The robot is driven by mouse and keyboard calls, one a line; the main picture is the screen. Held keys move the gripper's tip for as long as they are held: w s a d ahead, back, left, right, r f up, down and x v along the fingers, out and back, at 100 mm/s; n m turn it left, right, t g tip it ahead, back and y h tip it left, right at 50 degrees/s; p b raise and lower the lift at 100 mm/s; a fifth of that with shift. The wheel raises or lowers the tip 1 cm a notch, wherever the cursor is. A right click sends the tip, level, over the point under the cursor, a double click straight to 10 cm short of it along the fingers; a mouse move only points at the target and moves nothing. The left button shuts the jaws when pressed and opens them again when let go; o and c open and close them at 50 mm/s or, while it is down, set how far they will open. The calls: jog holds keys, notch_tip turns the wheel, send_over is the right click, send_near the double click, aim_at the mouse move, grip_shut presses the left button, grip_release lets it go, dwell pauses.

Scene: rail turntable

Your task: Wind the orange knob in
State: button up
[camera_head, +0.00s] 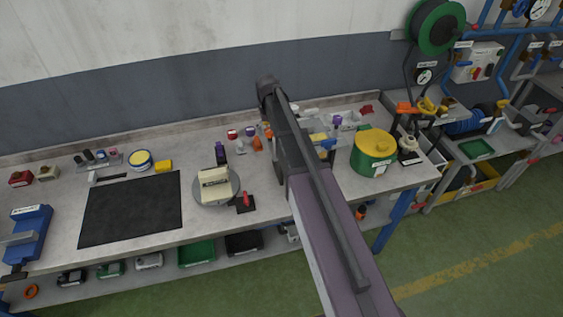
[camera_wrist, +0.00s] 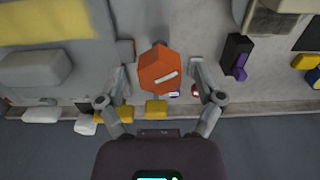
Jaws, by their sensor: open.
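The orange knob (camera_wrist: 163,70) shows in the wrist view as a faceted orange piece with a white line on its face. My gripper (camera_wrist: 157,78) is open, with one finger on each side of the knob and a visible gap to both. I cannot tell whether the fingertips are level with the knob or still above it. In the head view my arm covers the spot under the gripper.
A purple and black device (camera_wrist: 237,57) stands close to the right finger in the wrist view. A grey housing (camera_wrist: 45,68) fills the left side. Small yellow blocks (camera_wrist: 156,107) lie near the wall. In the head view a green and yellow drum (camera_head: 374,152) stands right of my arm.

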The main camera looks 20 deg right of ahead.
jog(key=n, duration=0.8)
jog(key=shift+n, duration=0.4)
jog(key=n, duration=0.4)
jog(key=shift+n, duration=0.3)
jog(key=n, duration=0.4)
notch_tip(320, 180, up, 14)
jog(key=p, duration=1.4)
jog(key=s+a+f+m+b, duration=0.1)
jog(key=s+m, duration=1.1)
jog(key=s, duration=0.3)
jog(key=s+f+m+b, duration=0.4)
jog(key=s+f+b, duration=0.2)
jog(key=f+b, duration=0.1)
jog(key=shift+s+a+f+m+t+b, duration=0.25)
jog(key=shift+f+m+t+b, duration=0.05)
jog(key=shift+m, duration=0.1)
dwell(0.4)
